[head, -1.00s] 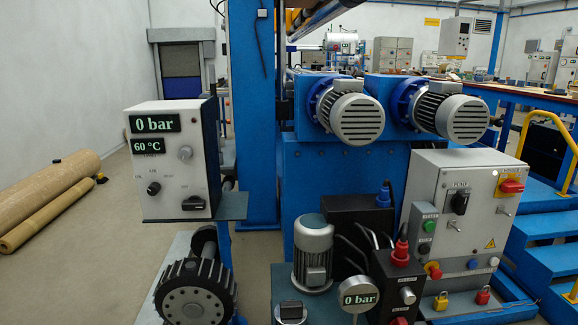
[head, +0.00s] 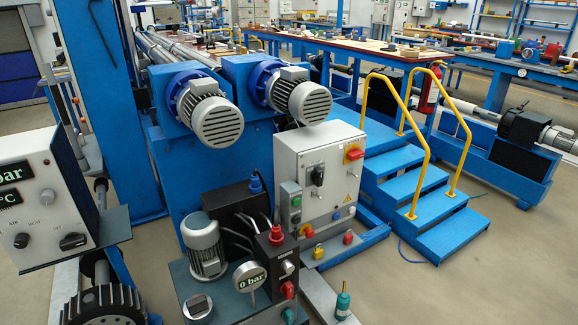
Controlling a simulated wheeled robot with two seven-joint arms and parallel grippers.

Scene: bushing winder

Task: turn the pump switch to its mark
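The grey control cabinet (head: 321,178) stands in the middle of the head view, on the front of the blue machine. A black rotary switch (head: 318,175), which looks like the pump switch, sits on the upper middle of its front face. Its label and mark are too small to read here. A red and yellow main switch (head: 354,154) sits to its upper right. A green button (head: 296,202) and a red stop button (head: 306,230) are on the narrow left part. Neither of my grippers shows in this view.
A gauge reading 0 bar (head: 249,276) stands before the cabinet, beside a small grey motor (head: 204,246). A white control box (head: 42,195) is at the left. Blue steps (head: 420,205) with yellow rails (head: 457,140) are at the right. Floor is clear at the lower right.

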